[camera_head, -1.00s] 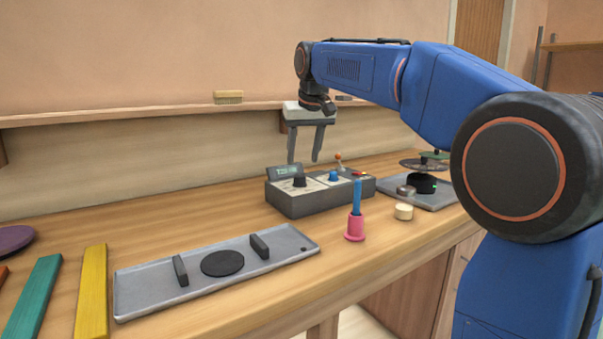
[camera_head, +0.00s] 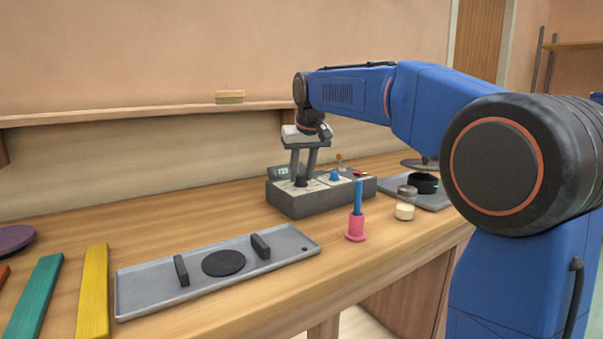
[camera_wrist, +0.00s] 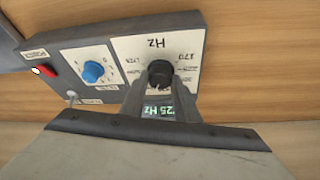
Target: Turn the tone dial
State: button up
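The tone dial is a black knob (camera_wrist: 160,73) on a white panel marked Hz, on the grey control box (camera_head: 318,205). My gripper (camera_head: 302,178) points down over the box. Its two fingers are drawn in, one on each side of the dial, and appear shut on it. In the wrist view, my gripper's fingers (camera_wrist: 160,85) flank the knob, and the display (camera_wrist: 159,110) between them reads about 125 Hz. The exact finger contact is hard to see.
The box also carries a blue knob (camera_wrist: 93,71), a red button (camera_wrist: 42,70) and a small lever. A pink holder (camera_head: 355,228) with a blue stick and a cream cylinder (camera_head: 404,211) stand nearby. A grey tray (camera_head: 140,285) lies front left. A ledge (camera_head: 180,111) runs behind.

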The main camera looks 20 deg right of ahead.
jog(key=shift+m, duration=0.4)
jog(key=shift+c, duration=0.2)
jog(key=shift+w+a+m+h, duration=0.1)
jog(key=shift+m+h, duration=0.45)
jog(key=shift+m, duration=0.65)
jog(key=shift+a+m+h, duration=0.1)
jog(key=shift+m+h, duration=0.45)
jog(key=shift+m, duration=0.65)
jog(key=shift+g, duration=0.3)
jog(key=o, duration=1)
jog(key=shift+o, duration=0.2)
jog(key=v, duration=1.7)
jog(key=shift+r, duration=0.2)
